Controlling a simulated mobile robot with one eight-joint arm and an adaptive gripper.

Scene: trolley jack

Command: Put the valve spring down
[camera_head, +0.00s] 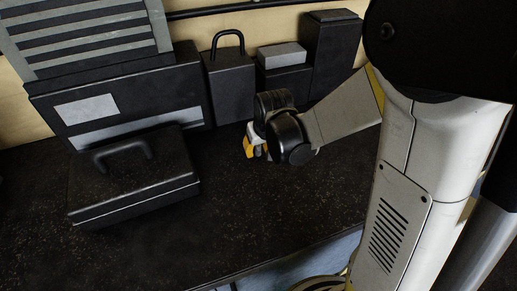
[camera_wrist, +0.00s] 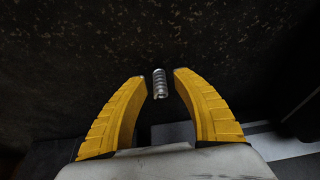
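The valve spring (camera_wrist: 160,84) is a small silvery coil, seen in the wrist view between the tips of my gripper (camera_wrist: 160,76). The two yellow fingers are parted, with a narrow dark gap showing on each side of the spring, so they do not appear to grip it. The spring is over or on the dark speckled bench top; its exact contact with the surface is hard to tell. In the head view my gripper (camera_head: 256,149) points down low over the bench top (camera_head: 225,225), and the spring cannot be made out there.
A black case with a handle (camera_head: 135,180) lies to the left of my gripper. Behind stand a large dark box (camera_head: 130,95), a box with a looped handle (camera_head: 230,85) and further dark boxes (camera_head: 285,75). The bench top in front is clear up to its front edge.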

